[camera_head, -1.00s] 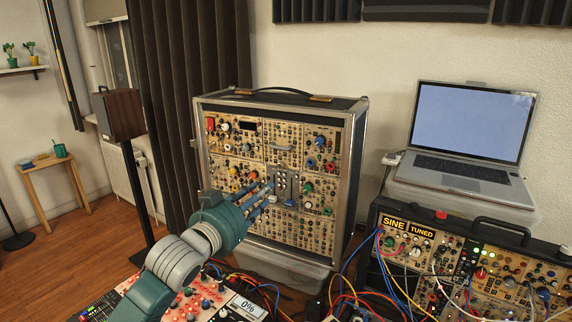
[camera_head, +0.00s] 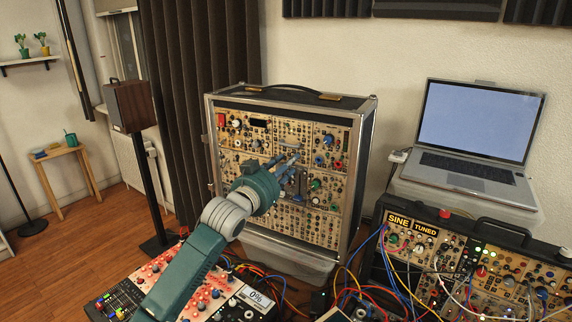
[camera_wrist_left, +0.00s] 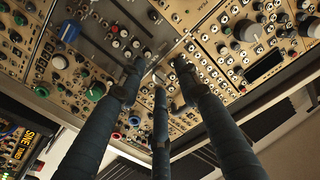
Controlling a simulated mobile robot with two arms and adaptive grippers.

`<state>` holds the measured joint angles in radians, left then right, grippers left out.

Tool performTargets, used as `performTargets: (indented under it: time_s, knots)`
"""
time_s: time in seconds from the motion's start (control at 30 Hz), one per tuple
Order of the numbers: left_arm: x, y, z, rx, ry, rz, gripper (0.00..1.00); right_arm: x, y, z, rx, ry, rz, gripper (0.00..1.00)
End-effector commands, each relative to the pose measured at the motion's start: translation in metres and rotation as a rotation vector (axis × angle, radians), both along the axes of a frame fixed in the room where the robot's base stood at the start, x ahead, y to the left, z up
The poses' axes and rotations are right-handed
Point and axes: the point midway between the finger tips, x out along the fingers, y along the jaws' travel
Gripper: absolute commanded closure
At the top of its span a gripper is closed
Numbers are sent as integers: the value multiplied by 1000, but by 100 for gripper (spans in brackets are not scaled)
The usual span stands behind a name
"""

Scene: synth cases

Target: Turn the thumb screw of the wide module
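A grey module (camera_head: 301,184) sits among beige modules in the upright case, partly behind my left gripper. A grey panel with several knobs (camera_wrist_left: 112,32) shows at the upper left of the left wrist view. I cannot tell for certain that it is the wide module, and I cannot make out its thumb screw. My left gripper (camera_head: 289,164) is in front of the middle of the case. In the left wrist view its three dark fingers (camera_wrist_left: 158,78) point at the panels with their tips apart. Nothing is clearly held, and contact is hard to judge. My right gripper is out of view.
The silver-edged case (camera_head: 368,160) stands upright. A second synth case (camera_head: 455,245) with patch cables is at the right, below a laptop (camera_head: 470,130). A red-and-white panel (camera_head: 165,270) and loose cables lie low in front. A speaker (camera_head: 130,105) stands at the left.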

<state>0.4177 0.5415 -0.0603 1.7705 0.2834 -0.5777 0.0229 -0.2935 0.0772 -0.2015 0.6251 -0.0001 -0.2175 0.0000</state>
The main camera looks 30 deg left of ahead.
Motion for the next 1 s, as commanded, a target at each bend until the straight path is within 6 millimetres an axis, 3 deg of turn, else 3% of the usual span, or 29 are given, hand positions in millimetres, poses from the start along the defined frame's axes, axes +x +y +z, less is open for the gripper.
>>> performTargets:
  time_s: [0.13,0.3,0.73,1.0]
  knots:
    - [0,0,0,0,0,0,67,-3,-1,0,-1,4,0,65]
    - [0,0,0,-1,0,0,100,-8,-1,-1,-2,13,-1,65]
    - [0,0,1,29,-1,0,100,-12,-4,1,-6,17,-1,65]
    - [0,0,2,180,-1,-1,100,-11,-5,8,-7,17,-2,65]
